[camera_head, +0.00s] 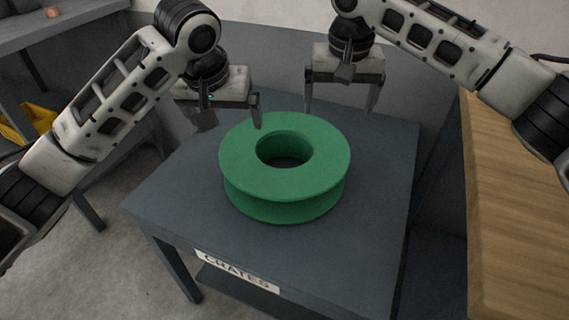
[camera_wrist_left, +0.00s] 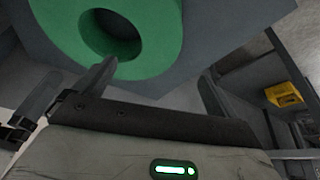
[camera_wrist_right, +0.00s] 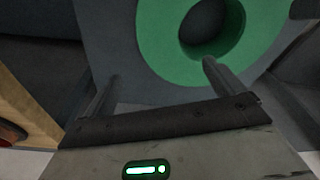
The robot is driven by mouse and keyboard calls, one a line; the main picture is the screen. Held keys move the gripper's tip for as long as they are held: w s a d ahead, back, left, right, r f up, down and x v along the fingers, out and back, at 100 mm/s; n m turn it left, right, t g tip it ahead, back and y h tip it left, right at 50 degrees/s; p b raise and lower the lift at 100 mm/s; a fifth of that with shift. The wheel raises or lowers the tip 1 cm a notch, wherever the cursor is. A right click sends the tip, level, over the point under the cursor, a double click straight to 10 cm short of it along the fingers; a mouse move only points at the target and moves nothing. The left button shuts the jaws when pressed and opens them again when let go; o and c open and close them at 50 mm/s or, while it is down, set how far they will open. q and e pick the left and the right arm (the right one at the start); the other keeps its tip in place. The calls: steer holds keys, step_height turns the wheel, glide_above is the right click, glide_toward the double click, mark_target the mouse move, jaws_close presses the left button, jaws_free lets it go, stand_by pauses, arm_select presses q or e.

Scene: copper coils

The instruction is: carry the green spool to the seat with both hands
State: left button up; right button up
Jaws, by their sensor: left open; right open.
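The green spool (camera_head: 240,168) lies flat on the dark grey table, its round central hole facing up. It also shows in the left wrist view (camera_wrist_left: 155,40) and the right wrist view (camera_wrist_right: 160,40). My left gripper (camera_head: 230,122) is open and empty above the far left of the spool, one fingertip close to its rim. My right gripper (camera_head: 340,108) is open and empty behind the far right of the spool. I cannot tell whether either touches the spool. I cannot make out a seat for the spool.
The dark grey table (camera_head: 385,190) has a label reading CRATES (camera_head: 237,272) on its front. A wooden-topped surface (camera_head: 520,210) stands to the right, across a gap. A shelf unit with a yellow bin (camera_head: 40,117) is at the left. The tabletop around the spool is clear.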

mark_target(239, 150)
stand_by(0.3)
arm_select(q)
steer(key=x, duration=1.6)
steer(key=shift+d, duration=0.1)
arm_select(e)
steer(key=f, duration=0.5)
steer(key=w+f, duration=0.1)
steer(key=f, duration=0.4)
steer(key=w+f, duration=0.1)
steer(key=f, duration=0.4)
steer(key=shift+w+f, duration=0.15)
steer(key=shift+f, duration=0.2)
arm_select(q)
steer(key=shift+c, duration=0.4)
arm_select(e)
steer(key=shift+c, duration=0.3)
arm_select(q)
steer(key=c, duration=1.9)
arm_select(e)
steer(key=c, duration=1.9)
arm_select(q)
steer(key=shift+w+r+p, duration=0.1)
steer(key=shift+r+p, duration=0.2)
arm_select(e)
steer(key=shift+w+r, duration=0.1)
steer(key=shift+r, duration=0.15)
steer(key=shift+c, duration=0.2)
